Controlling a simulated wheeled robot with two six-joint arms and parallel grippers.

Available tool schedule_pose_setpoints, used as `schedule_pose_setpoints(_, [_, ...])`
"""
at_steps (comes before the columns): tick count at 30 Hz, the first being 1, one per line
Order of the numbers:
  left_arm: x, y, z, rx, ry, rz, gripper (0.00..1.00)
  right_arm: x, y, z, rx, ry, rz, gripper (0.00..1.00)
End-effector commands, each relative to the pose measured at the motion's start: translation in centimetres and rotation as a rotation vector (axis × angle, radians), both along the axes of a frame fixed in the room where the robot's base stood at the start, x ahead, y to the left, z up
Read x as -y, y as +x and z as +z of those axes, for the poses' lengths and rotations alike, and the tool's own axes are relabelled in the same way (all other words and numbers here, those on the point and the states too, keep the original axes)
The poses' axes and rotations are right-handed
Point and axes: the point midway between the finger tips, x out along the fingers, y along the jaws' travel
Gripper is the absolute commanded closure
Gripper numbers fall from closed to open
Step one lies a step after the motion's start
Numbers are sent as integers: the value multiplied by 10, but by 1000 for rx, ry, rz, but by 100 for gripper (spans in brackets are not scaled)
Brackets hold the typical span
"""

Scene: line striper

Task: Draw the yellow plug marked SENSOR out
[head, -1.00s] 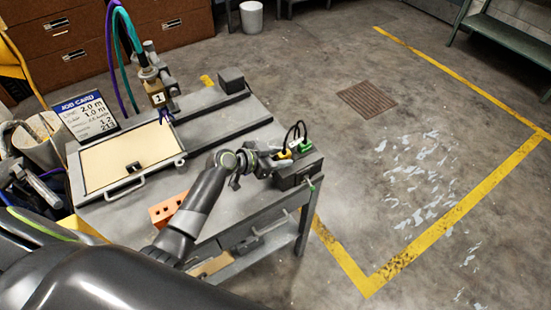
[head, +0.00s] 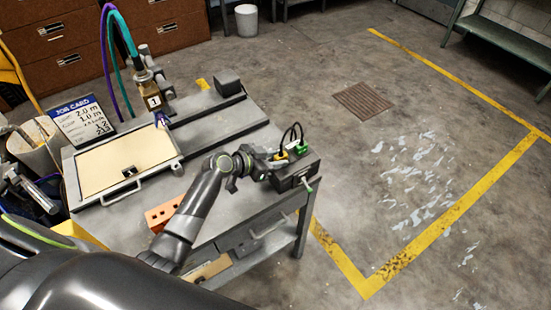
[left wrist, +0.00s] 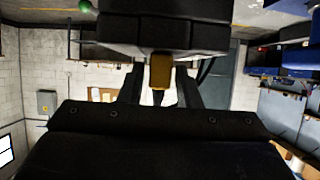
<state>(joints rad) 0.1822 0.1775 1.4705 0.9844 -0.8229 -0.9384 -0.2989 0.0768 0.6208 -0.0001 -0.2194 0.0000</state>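A yellow plug (head: 281,156) sits on a dark control box (head: 293,175) at the table's right end, beside a green plug (head: 301,149). Black cables loop up from the plugs. The word SENSOR is too small to read. My left gripper (head: 270,160) is at the yellow plug, reaching in from the left. In the left wrist view the yellow plug (left wrist: 160,72) lies between the two fingers of my left gripper (left wrist: 159,85), below the dark box body (left wrist: 165,30). A gap shows on each side of the plug, so the gripper looks open around it. My right gripper is out of view.
The grey table (head: 220,150) also bears a cream panel (head: 125,165), a job card (head: 82,120), an orange block (head: 163,213) and a dark block (head: 228,86). A green knob (head: 309,189) sticks out near the box's front. The floor to the right is clear.

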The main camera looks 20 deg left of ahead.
Motion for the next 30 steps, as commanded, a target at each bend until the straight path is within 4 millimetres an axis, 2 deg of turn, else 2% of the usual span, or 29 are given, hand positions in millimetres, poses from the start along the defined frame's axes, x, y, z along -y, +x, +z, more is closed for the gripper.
schedule_pose_setpoints(1, [0,0,0,0,0,0,76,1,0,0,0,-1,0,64])
schedule_pose_setpoints(6, [0,0,0,0,0,0,99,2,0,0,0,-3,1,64])
schedule_pose_setpoints(7, [0,0,0,0,0,0,100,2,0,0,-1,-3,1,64])
schedule_pose_setpoints(30, [0,0,13,2,0,0,100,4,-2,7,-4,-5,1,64])
